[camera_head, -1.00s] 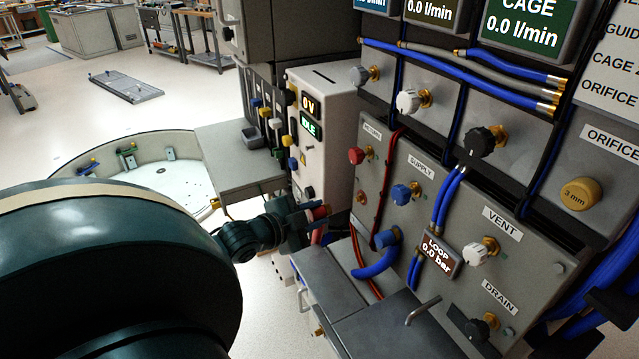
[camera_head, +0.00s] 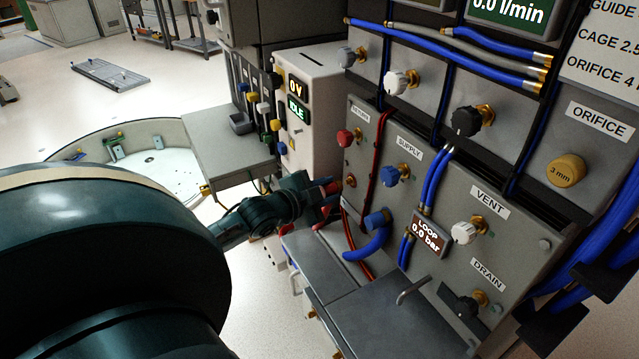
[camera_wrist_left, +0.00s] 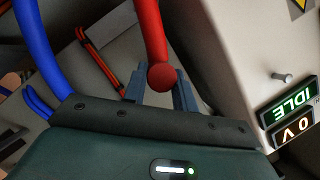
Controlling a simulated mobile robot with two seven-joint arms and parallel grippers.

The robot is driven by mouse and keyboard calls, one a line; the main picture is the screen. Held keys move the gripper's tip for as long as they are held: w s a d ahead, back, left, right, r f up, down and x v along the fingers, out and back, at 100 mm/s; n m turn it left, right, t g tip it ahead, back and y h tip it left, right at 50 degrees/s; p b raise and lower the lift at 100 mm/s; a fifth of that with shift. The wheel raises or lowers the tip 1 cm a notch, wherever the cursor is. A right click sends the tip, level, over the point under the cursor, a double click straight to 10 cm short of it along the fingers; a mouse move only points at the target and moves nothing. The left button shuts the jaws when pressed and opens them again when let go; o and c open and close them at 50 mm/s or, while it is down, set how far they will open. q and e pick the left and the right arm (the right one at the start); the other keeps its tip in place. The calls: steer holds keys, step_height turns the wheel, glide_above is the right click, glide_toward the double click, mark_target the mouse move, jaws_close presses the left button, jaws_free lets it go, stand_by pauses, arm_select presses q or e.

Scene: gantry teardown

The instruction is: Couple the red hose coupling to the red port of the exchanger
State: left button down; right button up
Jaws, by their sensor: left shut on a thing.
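My left gripper (camera_head: 322,198) reaches in from the left, in front of the lower left of the grey RETURN/SUPPLY panel (camera_head: 450,205). It is shut on the red hose coupling (camera_head: 333,187), which shows just past its fingertips. A brass port (camera_head: 350,181) sits on the panel below the red RETURN knob (camera_head: 346,137). The coupling is close to this port, but I cannot tell whether they touch. In the left wrist view the fingers (camera_wrist_left: 160,92) stand either side of the round red coupling (camera_wrist_left: 161,77), and the red hose (camera_wrist_left: 150,25) runs up from it. My right gripper is not in view.
A blue coupling (camera_head: 377,219) with a blue hose sits on the panel right of my gripper. A thin red line runs down the panel. A white box reading 0 V and IDLE (camera_head: 318,100) stands behind, left. A grey bench top (camera_head: 340,275) lies below.

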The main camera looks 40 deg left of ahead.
mark_target(334, 187)
arm_select(q)
steer(key=shift+w, duration=0.1)
stand_by(0.5)
steer(key=shift+w+d, duration=0.1)
steer(key=shift+w, duration=0.1)
steer(key=shift+w+d, duration=0.15)
steer(key=shift+w, duration=0.3)
steer(key=shift+w, duration=0.1)
stand_by(0.3)
steer(key=shift+w, duration=0.1)
steer(key=shift+w+d, duration=0.2)
steer(key=shift+w, duration=0.25)
steer(key=shift+w+r, duration=0.1)
